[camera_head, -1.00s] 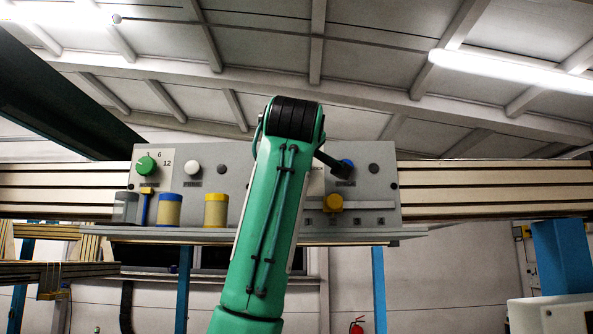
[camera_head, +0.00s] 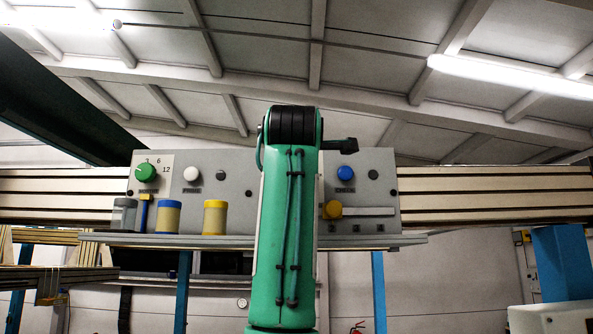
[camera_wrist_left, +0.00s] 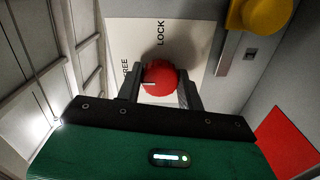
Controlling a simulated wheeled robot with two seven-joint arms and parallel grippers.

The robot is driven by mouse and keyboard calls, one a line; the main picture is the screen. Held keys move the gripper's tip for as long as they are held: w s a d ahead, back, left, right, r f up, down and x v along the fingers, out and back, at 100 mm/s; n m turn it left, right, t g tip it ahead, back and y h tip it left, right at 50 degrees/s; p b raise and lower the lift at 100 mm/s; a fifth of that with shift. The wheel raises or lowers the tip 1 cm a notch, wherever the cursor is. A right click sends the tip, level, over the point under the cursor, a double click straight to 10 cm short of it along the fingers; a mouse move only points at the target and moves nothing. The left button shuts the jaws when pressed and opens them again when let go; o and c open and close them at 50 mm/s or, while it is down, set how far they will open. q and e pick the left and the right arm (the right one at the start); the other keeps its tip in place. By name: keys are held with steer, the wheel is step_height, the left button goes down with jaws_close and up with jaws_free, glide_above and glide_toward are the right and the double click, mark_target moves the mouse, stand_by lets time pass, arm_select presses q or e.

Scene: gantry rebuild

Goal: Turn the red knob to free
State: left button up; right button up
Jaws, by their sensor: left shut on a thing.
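The red knob (camera_wrist_left: 160,78) sits between the two dark fingers of my left gripper (camera_wrist_left: 160,92) in the left wrist view. The fingers are shut on its sides. A white mark on the knob points left, toward the side with the word FREE. The word LOCK stands above the knob on the white label (camera_wrist_left: 189,30). In the head view my green arm rises in front of the panel (camera_head: 230,165) and hides the red knob and the gripper. My right gripper is not in view.
Jars with blue (camera_head: 168,217) and yellow (camera_head: 215,217) stand on the ledge (camera_head: 180,240) below. A yellow knob (camera_wrist_left: 266,12) is near the gripper's upper right.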

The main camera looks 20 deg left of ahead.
arm_select(q)
steer(key=shift+f, duration=0.1)
stand_by(0.3)
steer(key=o, duration=0.8)
steer(key=shift+c, duration=0.2)
steer(key=shift+o, duration=1.1)
steer(key=shift+s+a, duration=0.1)
steer(key=b+v, duration=0.6)
steer(key=v, duration=0.8)
